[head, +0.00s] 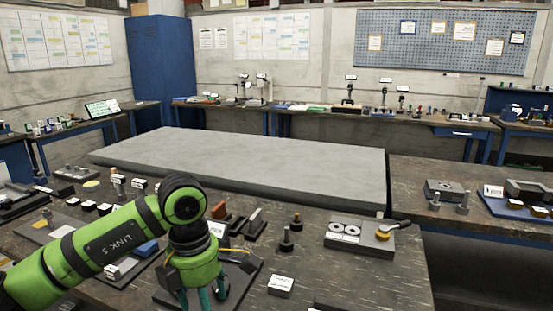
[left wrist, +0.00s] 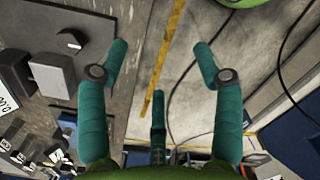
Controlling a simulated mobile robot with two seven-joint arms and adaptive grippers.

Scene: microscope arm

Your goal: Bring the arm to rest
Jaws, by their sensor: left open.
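My left gripper (head: 203,297) points down over the near part of the dark workbench in the head view, its fingertips low in the picture. In the left wrist view its teal fingers (left wrist: 160,52) are spread apart, with nothing between them. A grey plate (head: 345,247) with two round pale discs lies on the bench to the right of the gripper, well apart from it. I cannot tell for sure which arm the task means. My right gripper is not in view.
Dark posts (head: 286,240) and a small labelled block (head: 281,286) stand between gripper and plate. A large grey slab (head: 250,160) lies behind.

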